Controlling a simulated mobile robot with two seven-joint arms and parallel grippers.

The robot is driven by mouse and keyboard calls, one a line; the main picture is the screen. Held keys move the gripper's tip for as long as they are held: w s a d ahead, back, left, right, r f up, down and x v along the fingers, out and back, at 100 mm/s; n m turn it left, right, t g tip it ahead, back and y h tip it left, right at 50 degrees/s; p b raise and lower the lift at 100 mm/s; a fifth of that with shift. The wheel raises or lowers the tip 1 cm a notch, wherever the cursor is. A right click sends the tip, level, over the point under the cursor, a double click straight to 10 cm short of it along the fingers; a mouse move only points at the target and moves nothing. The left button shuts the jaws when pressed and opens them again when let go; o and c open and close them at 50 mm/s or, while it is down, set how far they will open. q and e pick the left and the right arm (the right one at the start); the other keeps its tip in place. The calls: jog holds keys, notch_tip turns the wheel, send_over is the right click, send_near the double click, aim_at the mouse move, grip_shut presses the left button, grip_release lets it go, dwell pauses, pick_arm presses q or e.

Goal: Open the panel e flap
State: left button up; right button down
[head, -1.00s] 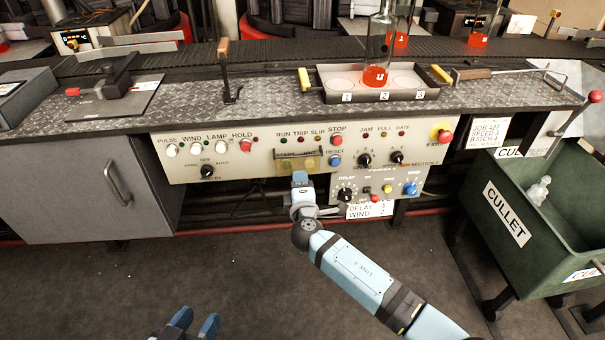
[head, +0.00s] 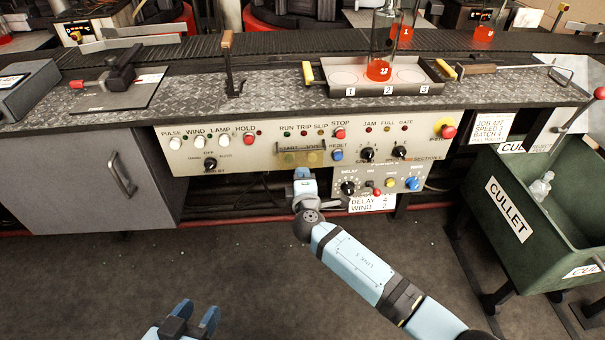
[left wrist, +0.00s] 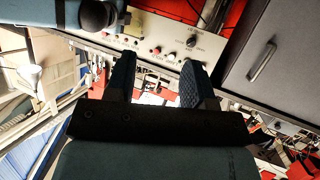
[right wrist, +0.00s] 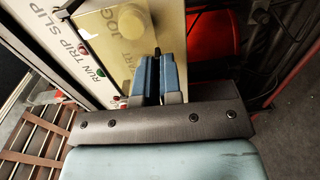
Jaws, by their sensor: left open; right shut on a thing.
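The flap (head: 289,158) is a small yellowish see-through cover over the START and JOG buttons on the cream control panel (head: 240,165). It shows large in the right wrist view (right wrist: 117,45), with JOG lettering visible. My right gripper (head: 303,174) is at the flap's lower edge. In the right wrist view its fingers (right wrist: 160,80) are shut on the flap's edge; the exact contact is mostly hidden between them. My left gripper (head: 197,318) is open and empty, low in front of the bench. Its spread fingers also show in the left wrist view (left wrist: 157,82).
A lower control box (head: 380,183) with knobs and buttons sits just right of my right gripper. A green cullet bin (head: 515,215) stands at the right, a grey cabinet (head: 75,185) at the left. A tray (head: 350,91) holding a flask is on the bench above.

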pick_arm(q)
jog(key=s+a+r+g+y+p, duration=0.1)
jog(key=r+p, duration=0.7)
jog(key=p, duration=1.4)
jog(key=shift+s+a+g+y+p, duration=0.3)
jog(key=shift+s+a+g+p, duration=0.1)
jog(key=shift+s+a, duration=0.55)
pick_arm(e)
jog(key=s+r+g, duration=0.1)
jog(key=g, duration=0.1)
jog(key=s+r+g, duration=0.1)
jog(key=g, duration=0.1)
jog(key=s+r+g, duration=0.1)
jog(key=g, duration=0.2)
pick_arm(q)
jog(key=shift+w, duration=0.1)
pick_arm(e)
jog(key=c, duration=1.3)
grip_release()
jog(key=shift+f, duration=0.1)
pick_arm(q)
jog(key=shift+r, duration=0.1)
pick_arm(e)
jog(key=shift+s, duration=0.15)
